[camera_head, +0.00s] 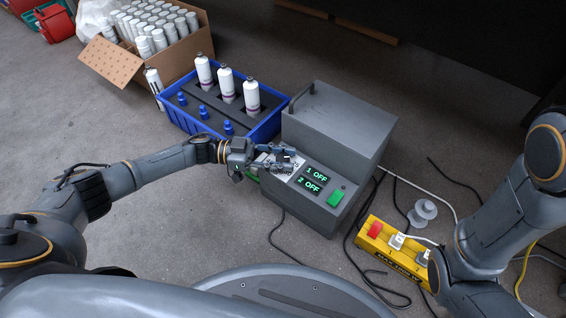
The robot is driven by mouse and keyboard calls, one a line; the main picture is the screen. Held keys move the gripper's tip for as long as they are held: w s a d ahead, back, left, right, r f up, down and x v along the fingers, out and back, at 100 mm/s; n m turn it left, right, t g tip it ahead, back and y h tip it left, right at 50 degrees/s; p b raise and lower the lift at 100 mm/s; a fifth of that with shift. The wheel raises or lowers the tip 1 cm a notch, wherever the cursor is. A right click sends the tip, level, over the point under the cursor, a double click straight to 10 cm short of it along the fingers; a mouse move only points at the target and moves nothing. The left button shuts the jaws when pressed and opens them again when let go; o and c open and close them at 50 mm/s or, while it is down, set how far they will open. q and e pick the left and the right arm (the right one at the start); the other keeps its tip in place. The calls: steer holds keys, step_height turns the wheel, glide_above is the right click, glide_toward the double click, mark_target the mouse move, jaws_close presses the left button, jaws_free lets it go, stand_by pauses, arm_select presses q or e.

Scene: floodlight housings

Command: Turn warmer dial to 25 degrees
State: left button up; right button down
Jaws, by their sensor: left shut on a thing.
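The warmer is a grey box (345,118) with a lower front panel, standing on the floor in the middle of the view. Its two green displays (313,180) read "1 OFF" and "2 OFF". A green button (336,197) sits right of the displays. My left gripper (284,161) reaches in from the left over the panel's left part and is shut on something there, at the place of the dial. The dial itself is hidden by the fingers, so its setting cannot be read. My right arm (508,215) is at the right; its gripper is not visible.
A yellow power strip (388,255) and loose cables lie right of the warmer. A spool (423,213) stands near them.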

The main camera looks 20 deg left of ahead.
arm_select(q)
steer(key=shift+f+m+g+b, duration=0.1)
steer(key=shift+m+g+b, duration=0.8)
steer(key=shift+g, duration=0.7)
steer(key=o, duration=1.2)
steer(key=a, duration=1.2)
steer(key=shift+w, duration=0.1)
